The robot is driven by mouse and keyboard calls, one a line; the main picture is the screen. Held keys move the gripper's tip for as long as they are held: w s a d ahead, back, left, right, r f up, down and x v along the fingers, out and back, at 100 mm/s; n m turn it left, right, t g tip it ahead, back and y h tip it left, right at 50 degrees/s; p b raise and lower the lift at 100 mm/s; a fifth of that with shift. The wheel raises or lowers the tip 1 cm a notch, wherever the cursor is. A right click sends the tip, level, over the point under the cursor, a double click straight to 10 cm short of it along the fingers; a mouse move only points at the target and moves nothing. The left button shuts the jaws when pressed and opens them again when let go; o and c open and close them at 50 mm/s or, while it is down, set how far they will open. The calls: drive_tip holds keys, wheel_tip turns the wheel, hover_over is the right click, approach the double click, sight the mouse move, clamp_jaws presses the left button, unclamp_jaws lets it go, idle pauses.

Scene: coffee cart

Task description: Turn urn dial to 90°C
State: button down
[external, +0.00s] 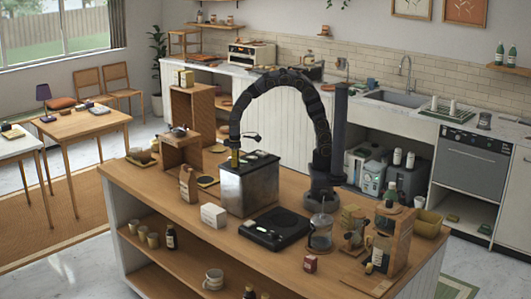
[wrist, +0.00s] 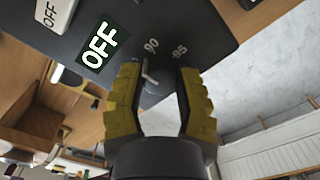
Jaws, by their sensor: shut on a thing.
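The urn (external: 248,187) is a metal box with a black top, standing on the wooden counter. My gripper (external: 235,160) reaches down over its left top edge. In the wrist view, my gripper's yellow fingers (wrist: 162,98) are on either side of the urn's dark dial (wrist: 158,90) and shut on it. The fingers hide part of the dial and its scale. A pale pointer mark on the dial points roughly toward the printed 90; 95 shows to its right. Labels reading OFF (wrist: 99,46) lie to the left on the black panel (wrist: 120,22).
A black hot plate (external: 276,229) and a glass press (external: 320,233) stand right of the urn. A white box (external: 213,215) and a brown bag (external: 187,184) stand in front and to the left. A wooden shelf unit (external: 182,152) is behind on the left.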

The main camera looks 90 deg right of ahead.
drive_tip(key=m, duration=0.6)
drive_tip(key=shift+m, duration=0.3)
idle(0.4)
drive_tip(key=c, duration=0.7)
unclamp_jaws()
drive_tip(key=shift+o, duration=0.2)
drive_tip(key=shift+r, duration=0.1)
wheel_tip(320, 180, up, 12)
